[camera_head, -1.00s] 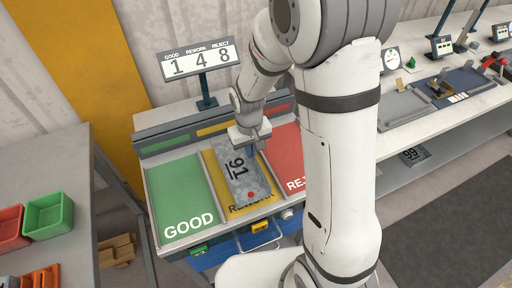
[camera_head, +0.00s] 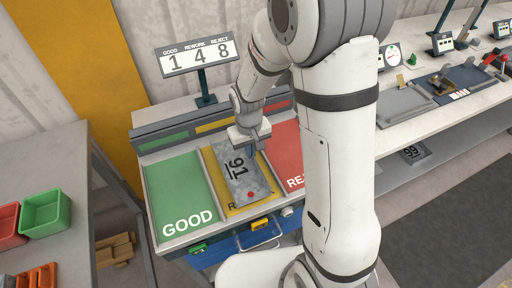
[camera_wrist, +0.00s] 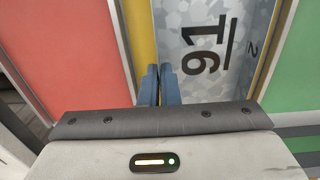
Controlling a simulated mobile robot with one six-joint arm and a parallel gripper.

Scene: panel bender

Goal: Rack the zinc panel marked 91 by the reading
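The grey zinc panel marked 91 (camera_head: 237,182) lies over the yellow REWORK bay (camera_head: 212,170), covering most of its lettering. It has a red dot near its front end. My gripper (camera_head: 256,148) is at the panel's upper right edge. In the wrist view the blue fingers of my gripper (camera_wrist: 160,84) are close together, with the edge of the panel (camera_wrist: 190,20) running in between them. The contact itself is mostly hidden. The sign (camera_head: 198,57) reads GOOD 1, REWORK 4, REJECT 8.
The green GOOD bay (camera_head: 180,195) on the left and the red REJECT bay (camera_head: 287,150) on the right look bare, though my arm hides part of the red one. A plate marked 99 (camera_head: 414,153) lies under the right bench. Green (camera_head: 45,212) and red bins stand at left.

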